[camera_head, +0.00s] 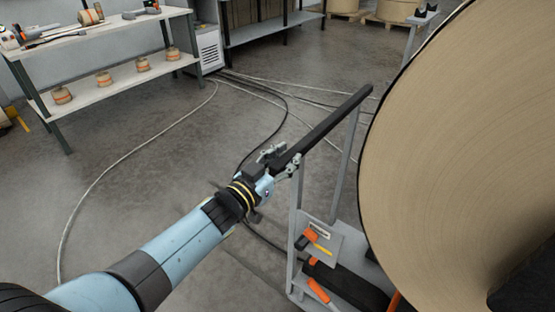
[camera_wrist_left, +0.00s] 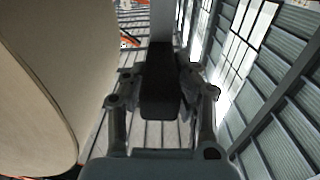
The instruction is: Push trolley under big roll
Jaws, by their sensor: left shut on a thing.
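The big roll (camera_head: 455,170) is a huge tan kraft paper roll filling the right of the head view. It also fills the left of the left wrist view (camera_wrist_left: 50,80). The grey trolley (camera_head: 294,220) stands just left of the roll, with a black handle bar (camera_head: 335,117) along its top. My left gripper (camera_head: 279,162) is shut on the near part of that handle bar. In the left wrist view the dark bar (camera_wrist_left: 161,80) lies between the fingers. The trolley's far lower part is hidden behind the roll. My right gripper is not in view.
Tools with orange handles (camera_head: 318,290) lie on the trolley's lower shelf. Cables (camera_head: 150,150) run over the concrete floor. A workbench (camera_head: 110,85) with small rolls stands at the upper left. Floor left of the trolley is otherwise open.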

